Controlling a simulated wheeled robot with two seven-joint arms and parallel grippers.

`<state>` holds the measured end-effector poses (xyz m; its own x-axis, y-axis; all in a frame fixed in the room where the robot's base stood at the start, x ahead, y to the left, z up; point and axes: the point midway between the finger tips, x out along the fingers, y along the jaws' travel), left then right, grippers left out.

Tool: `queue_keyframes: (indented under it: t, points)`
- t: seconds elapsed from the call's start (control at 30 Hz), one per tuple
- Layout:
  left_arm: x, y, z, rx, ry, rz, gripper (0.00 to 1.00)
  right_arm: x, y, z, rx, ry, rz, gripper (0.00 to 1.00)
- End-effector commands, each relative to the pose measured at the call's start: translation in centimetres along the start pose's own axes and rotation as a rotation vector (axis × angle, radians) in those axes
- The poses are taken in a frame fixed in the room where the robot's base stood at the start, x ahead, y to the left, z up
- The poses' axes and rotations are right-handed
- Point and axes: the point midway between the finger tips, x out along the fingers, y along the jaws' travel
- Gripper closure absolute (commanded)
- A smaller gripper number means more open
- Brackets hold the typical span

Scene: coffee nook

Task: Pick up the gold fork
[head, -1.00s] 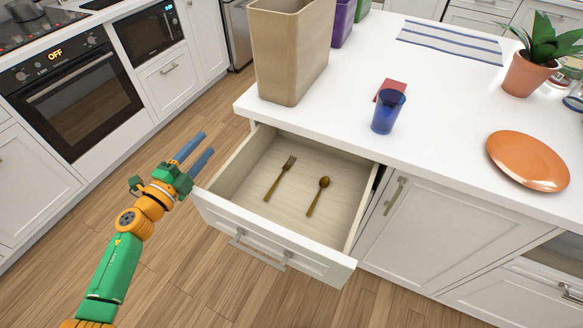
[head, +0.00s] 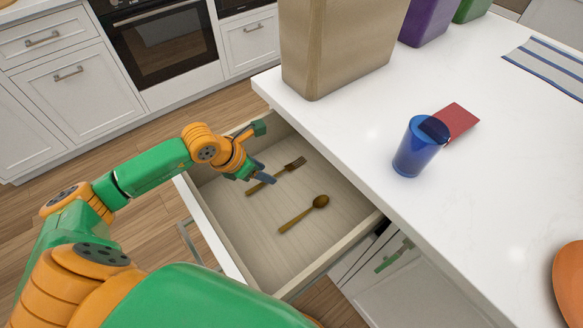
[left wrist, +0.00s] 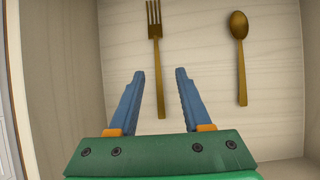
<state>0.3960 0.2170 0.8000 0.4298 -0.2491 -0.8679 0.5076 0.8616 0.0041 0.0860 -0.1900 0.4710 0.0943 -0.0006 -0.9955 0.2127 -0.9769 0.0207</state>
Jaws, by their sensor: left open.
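The gold fork (head: 282,172) lies flat in the open drawer (head: 262,238), near its back left part in the head view. It also shows in the left wrist view (left wrist: 155,50), tines at the top. My left gripper (head: 268,168) is over the drawer, close to the fork, and partly covers it in the head view. In the left wrist view my left gripper (left wrist: 161,74) is open and empty. The lower end of the fork's handle shows between its two blue fingers, nearer the left one. My right gripper is not in view.
A gold spoon (head: 304,213) lies beside the fork in the drawer. The drawer walls stand around both. On the white counter (head: 380,115) above are a tan bin (head: 325,45), a blue cup (head: 419,147) and a red card-like item (head: 458,120).

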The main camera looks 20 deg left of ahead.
Motion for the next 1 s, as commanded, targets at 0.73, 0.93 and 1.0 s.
queue_keyframes:
  t: [0.73,0.93,1.0]
  points:
    - [4.3,0.4,0.4,-0.002,-0.003,-0.003,0.51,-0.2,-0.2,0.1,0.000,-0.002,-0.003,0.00]
    - [4.3,0.4,0.4,-0.003,-0.003,-0.004,0.84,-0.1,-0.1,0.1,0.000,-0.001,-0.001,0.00]
    - [4.3,0.4,0.4,-0.003,-0.003,-0.004,1.00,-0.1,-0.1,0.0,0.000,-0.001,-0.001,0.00]
